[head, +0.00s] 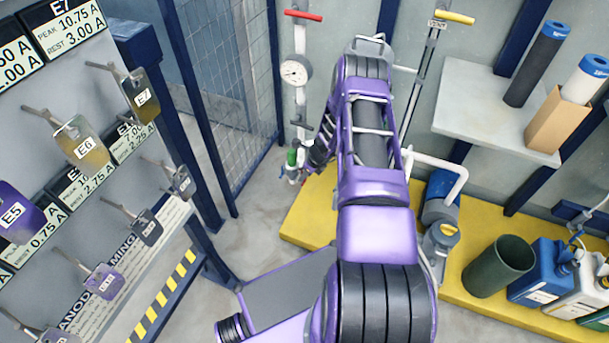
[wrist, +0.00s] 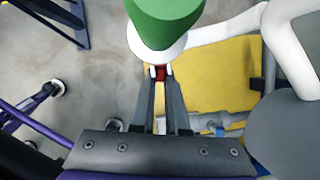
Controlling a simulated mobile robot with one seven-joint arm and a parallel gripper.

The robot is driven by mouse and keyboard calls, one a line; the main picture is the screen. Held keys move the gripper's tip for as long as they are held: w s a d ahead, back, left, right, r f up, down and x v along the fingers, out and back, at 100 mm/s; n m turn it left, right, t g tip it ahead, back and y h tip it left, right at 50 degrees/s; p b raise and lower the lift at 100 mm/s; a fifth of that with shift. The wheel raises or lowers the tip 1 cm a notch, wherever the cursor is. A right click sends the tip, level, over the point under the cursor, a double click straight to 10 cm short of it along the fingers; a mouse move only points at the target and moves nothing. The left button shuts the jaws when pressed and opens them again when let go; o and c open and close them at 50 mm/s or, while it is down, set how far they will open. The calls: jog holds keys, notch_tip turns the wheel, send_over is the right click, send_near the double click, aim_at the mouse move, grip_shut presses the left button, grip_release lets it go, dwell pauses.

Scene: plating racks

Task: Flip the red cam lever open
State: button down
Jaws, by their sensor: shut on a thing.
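The red cam lever (wrist: 160,73) shows as a small red piece between my fingertips in the wrist view. It sits just below a green cap with a white collar (wrist: 165,25), which hides part of it. My gripper (wrist: 160,80) is shut on the red lever, with its two dark fingers on either side. In the head view, the green-topped fitting (head: 292,157) stands at the foot of a white pipe, beside the end of my arm. The lever cannot be made out there, and its exact angle is unclear.
A white pipe (wrist: 235,28) runs right from the fitting, near a grey rounded body (wrist: 285,130). A pressure gauge (head: 295,71) and a red handle (head: 303,15) are higher up the pipe. A mesh fence (head: 235,80) stands left. A yellow platform (head: 310,215) lies below.

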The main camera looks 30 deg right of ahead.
jog(key=shift+r+g, duration=0.1)
jog(key=shift+g, duration=0.2)
jog(key=shift+r+g+h, duration=0.15)
jog(key=shift+g+h, duration=0.55)
jog(key=shift+h, duration=0.2)
jog(key=shift+s+d+r+g+h, duration=0.1)
jog(key=shift+r+g+h, duration=0.1)
jog(key=shift+g+h, duration=0.4)
jog(key=shift+d+r+g+h, duration=0.1)
jog(key=shift+r+g+h, duration=0.1)
jog(key=shift+g+h, duration=0.4)
jog(key=c, duration=0.9)
grip_release()
jog(key=a+r, duration=0.1)
jog(key=r, duration=0.4)
jog(key=a+r+p, duration=0.1)
jog(key=r, duration=0.5)
jog(key=w+a+r+p, duration=0.1)
jog(key=r, duration=0.5)
